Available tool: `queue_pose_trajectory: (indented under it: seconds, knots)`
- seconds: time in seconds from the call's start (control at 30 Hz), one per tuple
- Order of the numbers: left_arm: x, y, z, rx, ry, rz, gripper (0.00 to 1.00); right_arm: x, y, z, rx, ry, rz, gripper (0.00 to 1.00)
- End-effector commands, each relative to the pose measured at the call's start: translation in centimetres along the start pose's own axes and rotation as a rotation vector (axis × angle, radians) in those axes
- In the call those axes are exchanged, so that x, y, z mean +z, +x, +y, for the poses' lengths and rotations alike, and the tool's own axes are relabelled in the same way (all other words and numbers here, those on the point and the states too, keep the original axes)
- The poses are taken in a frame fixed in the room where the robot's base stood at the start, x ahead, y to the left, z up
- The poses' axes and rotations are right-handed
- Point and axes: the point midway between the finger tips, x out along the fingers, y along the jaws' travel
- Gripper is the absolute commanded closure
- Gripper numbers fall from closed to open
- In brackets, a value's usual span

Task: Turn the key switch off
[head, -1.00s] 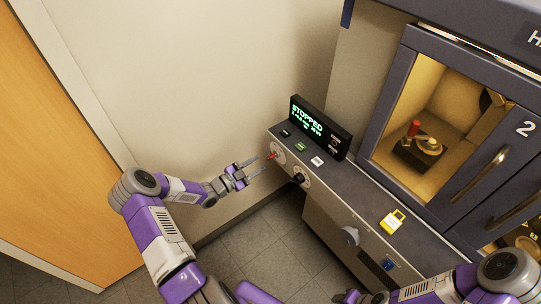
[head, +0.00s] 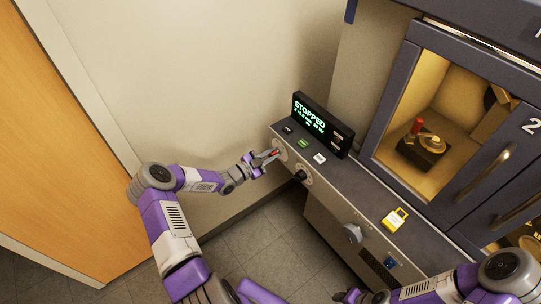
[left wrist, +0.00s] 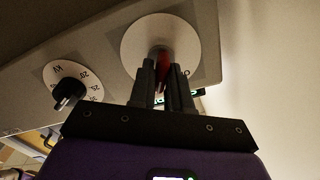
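The key switch has a red key (head: 275,153) on a pale round plate at the left end of the console's front panel. In the left wrist view the red key (left wrist: 164,68) stands between the two fingers, in front of the pale disc (left wrist: 140,38). My left gripper (head: 266,157) is at the key, its fingers close together on either side of it; it looks shut on the key. The fingers hide part of the key and plate markings. My right gripper (head: 350,296) is low at the bottom edge, mostly cut off; its opening cannot be told.
A black kV knob (head: 300,176) sits right of the key, also in the left wrist view (left wrist: 68,92). The display (head: 319,124) reads STOPPED. The wall is at left.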

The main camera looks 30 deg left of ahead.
Motion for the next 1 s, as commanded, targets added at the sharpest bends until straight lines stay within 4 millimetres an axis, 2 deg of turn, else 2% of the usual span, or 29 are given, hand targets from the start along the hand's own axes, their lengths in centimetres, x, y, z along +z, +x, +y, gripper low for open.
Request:
queue_pose_trajectory:
  seconds: [0.47, 1.0]
  knots:
    - [0.1, 0.0, 0.0, 0.001, -0.071, -0.001, 1.00, 0.0, 0.7, 0.2, 0.000, 0.000, 0.000, 0.57]
    - [0.2, 0.0, -0.2, 0.000, -0.525, 0.000, 1.00, -0.1, 3.0, 1.1, 0.000, 0.000, 0.000, 0.57]
